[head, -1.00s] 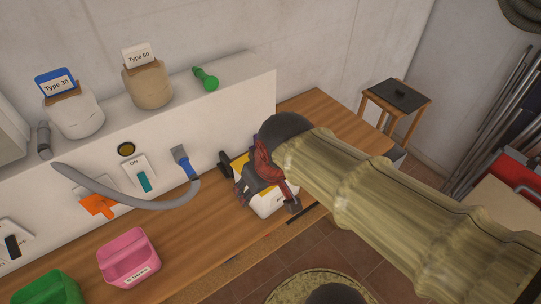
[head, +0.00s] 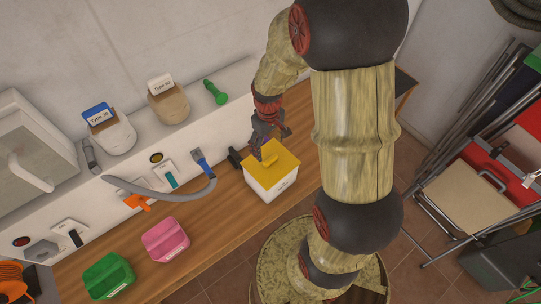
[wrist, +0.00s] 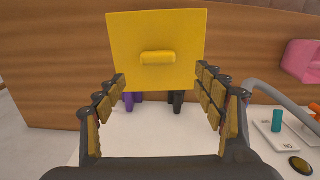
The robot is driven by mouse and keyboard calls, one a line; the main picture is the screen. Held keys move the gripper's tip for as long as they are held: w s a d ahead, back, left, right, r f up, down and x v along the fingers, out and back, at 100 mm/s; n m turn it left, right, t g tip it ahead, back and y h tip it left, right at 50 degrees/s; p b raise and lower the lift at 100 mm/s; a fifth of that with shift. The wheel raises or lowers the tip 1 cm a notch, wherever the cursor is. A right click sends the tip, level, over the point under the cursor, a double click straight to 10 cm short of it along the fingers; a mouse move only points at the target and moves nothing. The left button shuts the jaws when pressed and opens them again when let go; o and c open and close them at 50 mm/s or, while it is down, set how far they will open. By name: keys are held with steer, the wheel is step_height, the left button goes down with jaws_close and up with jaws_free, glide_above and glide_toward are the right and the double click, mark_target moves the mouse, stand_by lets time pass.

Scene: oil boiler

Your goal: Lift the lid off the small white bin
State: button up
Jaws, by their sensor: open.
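The small white bin (head: 272,193) stands on the wooden counter. Its yellow lid (head: 286,166) sits on top of it, with a yellow bar handle (head: 269,158) in the middle. My gripper (head: 270,147) is at the lid's wall-side edge, close to the handle. In the wrist view my open gripper (wrist: 160,100) has its fingers spread to either side, with the lid (wrist: 130,35) and its handle (wrist: 157,58) ahead between them. Nothing is between the fingers in their grip. Contact with the lid cannot be told. The bin's white body is hidden in the wrist view.
A pink container (head: 165,240) and a green one (head: 108,277) stand left on the counter (head: 215,228). A grey hose with a blue end (head: 202,162) hangs beside the bin. The white wall ledge (head: 235,80) carries two jars and a green piece (head: 214,91).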

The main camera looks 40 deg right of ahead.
mark_target(270, 158)
steer(key=f, duration=0.8)
steer(key=shift+s+d+p, duration=0.2)
steer(key=shift+s+p, duration=0.1)
steer(key=shift+p, duration=0.1)
steer(key=shift+c, duration=1.1)
steer(key=c, duration=0.8)
steer(key=shift+c, duration=0.4)
steer(key=shift+r, duration=0.2)
